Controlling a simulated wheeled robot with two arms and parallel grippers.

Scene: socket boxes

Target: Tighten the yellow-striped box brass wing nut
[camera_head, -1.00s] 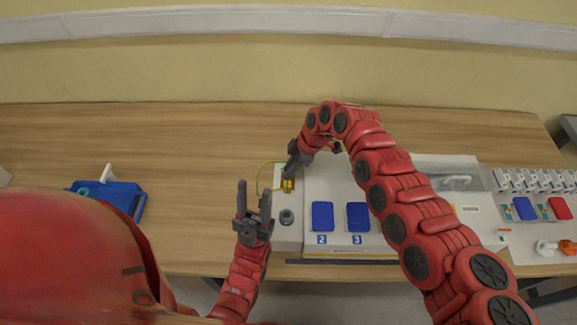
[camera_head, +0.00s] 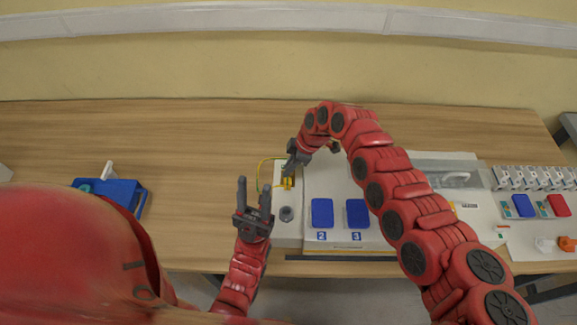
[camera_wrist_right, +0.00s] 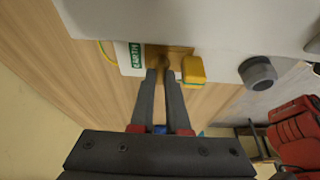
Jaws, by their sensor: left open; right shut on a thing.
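The brass wing nut (camera_wrist_right: 170,53) shows in the right wrist view at the box's earth terminal, mostly hidden between the fingertips. My right gripper (camera_wrist_right: 167,72) is shut on it; in the head view this gripper (camera_head: 288,172) reaches down at the box's left side. A yellow block (camera_wrist_right: 193,70) sits just beside the nut, and a green-and-white earth label (camera_wrist_right: 136,55) is on the other side. The white box (camera_head: 289,234) stands on the table with a yellow-green wire looping at its left. My left gripper (camera_head: 254,200) is open and empty, in front of the box's left edge.
A grey round knob (camera_head: 286,214) sits on the box near the left gripper. Blue covers marked 2 (camera_head: 322,212) and 3 (camera_head: 357,213) lie to its right. A blue tray (camera_head: 125,192) stands at the left. A row of sockets (camera_head: 530,178) is at the right. The back-left table is clear.

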